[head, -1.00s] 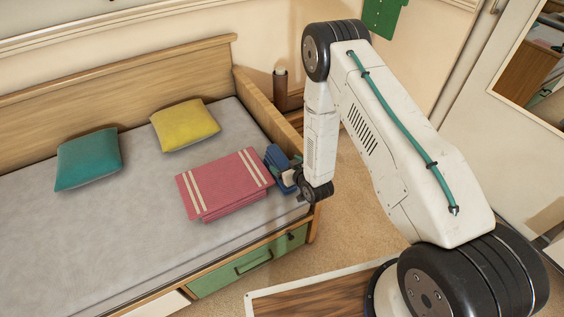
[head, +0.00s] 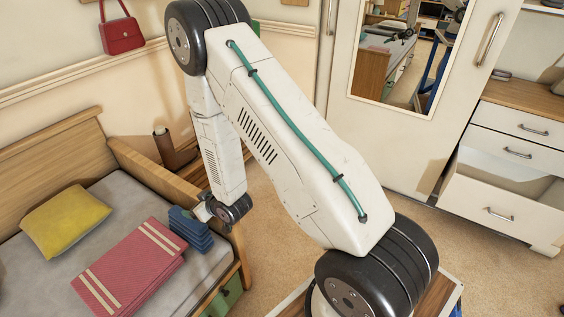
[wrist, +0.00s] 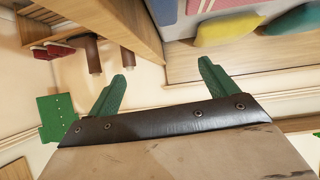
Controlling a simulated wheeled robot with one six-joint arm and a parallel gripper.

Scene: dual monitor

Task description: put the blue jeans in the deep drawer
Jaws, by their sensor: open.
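The blue jeans (head: 192,228) are a folded stack on the bed's near right corner, beside the folded pink blanket. A blue patch that may be the jeans (wrist: 161,12) shows at the top of the wrist view. My gripper (head: 203,210) is by the jeans in the head view, partly hidden behind my wrist; I cannot tell there whether it touches them. In the wrist view its green fingers (wrist: 162,70) are spread with nothing between them. The deep drawer (head: 497,212) is the bottom one of the white dresser at the right, and it is pulled out.
The pink blanket (head: 130,268) and yellow pillow (head: 66,221) lie on the bed. The bed's wooden end board (head: 165,180) stands close to my arm. A white mirrored wardrobe (head: 345,130) stands left of the dresser. Carpet (head: 275,195) is open between bed and wardrobe.

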